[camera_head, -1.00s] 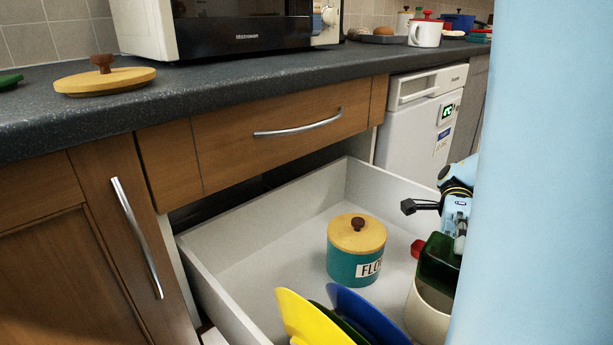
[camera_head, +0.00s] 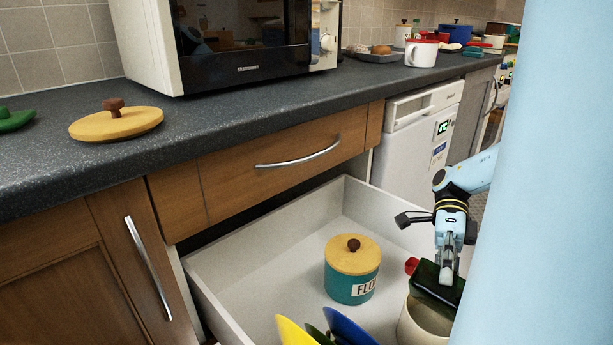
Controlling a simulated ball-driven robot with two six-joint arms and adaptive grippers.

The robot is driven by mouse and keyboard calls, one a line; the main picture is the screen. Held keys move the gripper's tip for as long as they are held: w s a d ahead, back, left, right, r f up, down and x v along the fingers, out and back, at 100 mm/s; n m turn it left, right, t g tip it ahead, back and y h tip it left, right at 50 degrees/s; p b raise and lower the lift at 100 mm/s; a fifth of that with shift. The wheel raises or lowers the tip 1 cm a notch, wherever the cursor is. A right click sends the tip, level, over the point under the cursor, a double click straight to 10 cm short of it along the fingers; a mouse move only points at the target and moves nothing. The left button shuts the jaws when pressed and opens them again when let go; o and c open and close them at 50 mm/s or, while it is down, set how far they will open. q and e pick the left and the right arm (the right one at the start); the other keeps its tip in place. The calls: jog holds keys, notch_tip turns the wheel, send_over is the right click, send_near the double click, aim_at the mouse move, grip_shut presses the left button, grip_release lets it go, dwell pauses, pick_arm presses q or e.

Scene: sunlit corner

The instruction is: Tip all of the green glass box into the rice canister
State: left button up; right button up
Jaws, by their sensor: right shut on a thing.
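The green glass box (camera_head: 428,280) is dark green and held in my right gripper (camera_head: 447,275), which is shut on it. The box is tilted over the open mouth of a cream canister (camera_head: 415,328) at the lower right. I take this to be the rice canister; no label on it shows. Its right side is hidden by the box and a light blue surface. What is inside the box or canister cannot be made out. My left gripper is not in view.
The canister stands in an open white drawer (camera_head: 232,285) beside a teal flour canister (camera_head: 350,287) with a yellow lid. A red item (camera_head: 411,265) is near the box. Yellow, green and blue plates (camera_head: 350,332) stand in front. A loose yellow lid (camera_head: 117,123) lies on the counter.

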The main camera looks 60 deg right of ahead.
jog(key=shift+r+h+p, duration=0.45)
jog(key=shift+h+p, duration=0.15)
jog(key=shift+p, duration=0.55)
jog(key=r+h+p, duration=0.1)
jog(key=h+p, duration=0.1)
jog(key=p, duration=0.2)
jog(key=shift+m, duration=0.4)
jog(key=h+p, duration=0.1)
jog(key=p, duration=0.1)
jog(key=r+g+h+p, duration=0.1)
jog(key=h+p, duration=0.1)
jog(key=shift+m, duration=0.3)
jog(key=r+h+p, duration=0.1)
jog(key=h+p, duration=0.1)
jog(key=shift+a+m+p, duration=0.1)
jog(key=shift+m+p, duration=0.2)
jog(key=shift+r+g+h+p, duration=0.2)
jog(key=shift+g+h+p, duration=0.15)
jog(key=shift+h, duration=0.25)
jog(key=shift+r+m+g+h, duration=0.15)
jog(key=shift+m+g+h, duration=0.15)
jog(key=shift+h, duration=0.7)
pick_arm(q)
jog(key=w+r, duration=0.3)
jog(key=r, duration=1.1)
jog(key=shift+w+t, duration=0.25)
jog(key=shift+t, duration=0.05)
pick_arm(e)
jog(key=shift+r+h, duration=0.1)
jog(key=shift+h, duration=0.2)
